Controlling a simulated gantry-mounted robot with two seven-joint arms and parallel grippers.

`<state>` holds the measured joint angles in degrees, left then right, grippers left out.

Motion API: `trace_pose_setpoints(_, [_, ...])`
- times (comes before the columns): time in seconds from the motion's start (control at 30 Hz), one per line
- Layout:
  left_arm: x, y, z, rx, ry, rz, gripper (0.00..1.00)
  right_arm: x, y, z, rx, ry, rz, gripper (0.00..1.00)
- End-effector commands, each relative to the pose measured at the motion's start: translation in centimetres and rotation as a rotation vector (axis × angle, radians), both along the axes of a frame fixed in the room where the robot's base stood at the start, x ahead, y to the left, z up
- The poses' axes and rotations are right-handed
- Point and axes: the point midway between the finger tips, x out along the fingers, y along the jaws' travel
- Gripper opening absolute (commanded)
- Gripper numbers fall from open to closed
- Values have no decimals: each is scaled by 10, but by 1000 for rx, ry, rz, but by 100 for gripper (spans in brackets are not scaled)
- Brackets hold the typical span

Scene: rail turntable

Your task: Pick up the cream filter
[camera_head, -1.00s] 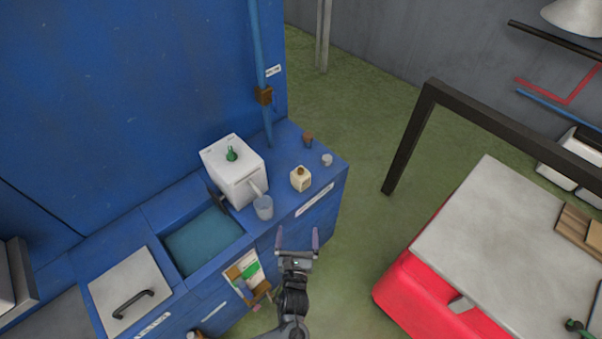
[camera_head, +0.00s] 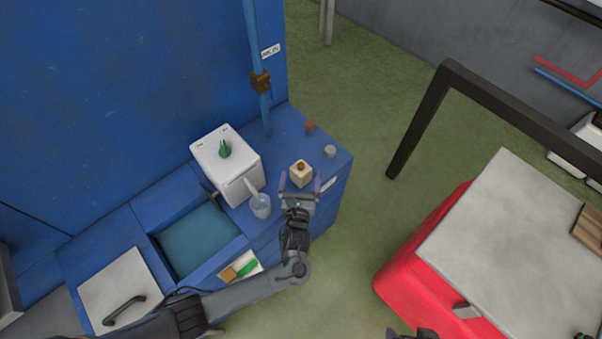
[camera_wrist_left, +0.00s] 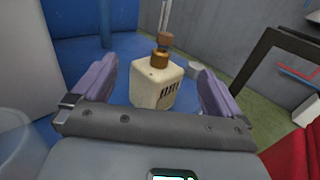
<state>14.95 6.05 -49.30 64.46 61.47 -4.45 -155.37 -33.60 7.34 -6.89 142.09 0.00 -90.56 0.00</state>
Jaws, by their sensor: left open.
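The cream filter (camera_head: 301,173) is a small cream block with a brown-gold cap, upright on the blue counter near its right end. A small dark tip of what may be my right arm shows at the bottom edge.
A white box (camera_head: 228,165) with a green top piece and a clear cup (camera_head: 260,205) stand left of the filter. A brown piece (camera_head: 310,127) and a small grey-white cylinder (camera_head: 329,152) stand behind it. A red cart (camera_head: 405,285) is at right.

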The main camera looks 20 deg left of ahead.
Motion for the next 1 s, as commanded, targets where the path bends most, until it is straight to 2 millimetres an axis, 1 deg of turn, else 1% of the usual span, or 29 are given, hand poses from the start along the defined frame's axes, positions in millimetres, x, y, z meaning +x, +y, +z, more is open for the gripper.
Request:
trace_pose_setpoints(0.13, [11,4,0,1,-1,2,100,2,0,-3,0,-6,0,93])
trace_pose_setpoints(0.3, [33,11,1,0,0,2,100,2,0,-9,3,-7,-1,93])
trace_pose_setpoints(0.4, [42,14,1,1,1,2,100,3,1,-11,5,-6,-4,93])
trace_pose_setpoints(0.53, [48,16,2,0,1,2,100,3,2,-12,8,-7,-6,93])
trace_pose_setpoints(0.73, [48,16,2,-1,2,1,100,3,3,-11,11,-7,-8,93])
trace_pose_setpoints(0.77, [48,16,2,0,1,1,98,3,3,-11,11,-7,-8,93])
trace_pose_setpoints(1.0, [48,16,2,0,1,1,62,3,3,-12,11,-8,-7,93])
